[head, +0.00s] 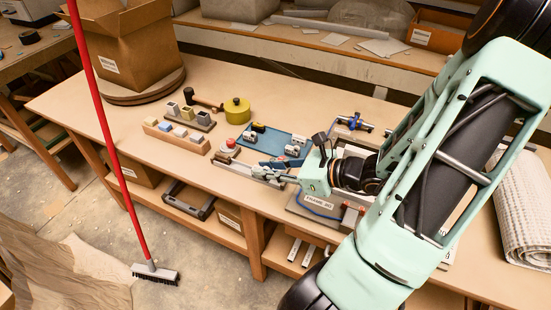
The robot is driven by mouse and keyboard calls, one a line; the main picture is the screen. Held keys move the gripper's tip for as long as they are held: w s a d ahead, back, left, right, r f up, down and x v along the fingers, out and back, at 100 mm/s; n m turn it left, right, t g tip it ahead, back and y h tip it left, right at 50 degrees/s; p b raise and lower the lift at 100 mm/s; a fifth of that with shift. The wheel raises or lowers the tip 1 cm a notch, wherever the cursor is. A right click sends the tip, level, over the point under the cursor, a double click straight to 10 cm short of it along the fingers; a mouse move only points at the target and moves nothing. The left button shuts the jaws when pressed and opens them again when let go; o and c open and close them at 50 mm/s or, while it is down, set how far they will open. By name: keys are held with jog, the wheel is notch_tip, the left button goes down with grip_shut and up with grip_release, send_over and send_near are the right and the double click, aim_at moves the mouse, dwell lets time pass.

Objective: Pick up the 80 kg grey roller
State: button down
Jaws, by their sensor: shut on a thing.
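My gripper (276,171) reaches in from the right over the workbench, just in front of the blue tray (273,139). Its fingers are shut on a small grey piece, mostly hidden by the fingers; I cannot tell whether it is the 80 kg roller. A grey-white roller-like piece (292,150) lies at the tray's front right, behind the fingers. Another light grey piece (249,137) lies at the tray's left, beside a black and yellow piece (258,128). No weight marking is readable.
Left of the tray stand a yellow round pot (237,109), a red-topped piece (230,144) and a wooden block rack (176,137). A cardboard box (127,50) stands at the back left. A red-handled broom (116,150) stands before the bench. A rolled mat (522,205) lies right.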

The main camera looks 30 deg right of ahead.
jog(key=s+a+r+p, duration=0.1)
jog(key=r+p, duration=0.1)
jog(key=p, duration=0.2)
jog(key=shift+s+a, duration=0.15)
jog(key=shift+a, duration=0.25)
jog(key=p, duration=0.4)
jog(key=shift+s+a+r+p, duration=0.2)
jog(key=shift+a+p, duration=0.1)
jog(key=shift+a, duration=0.05)
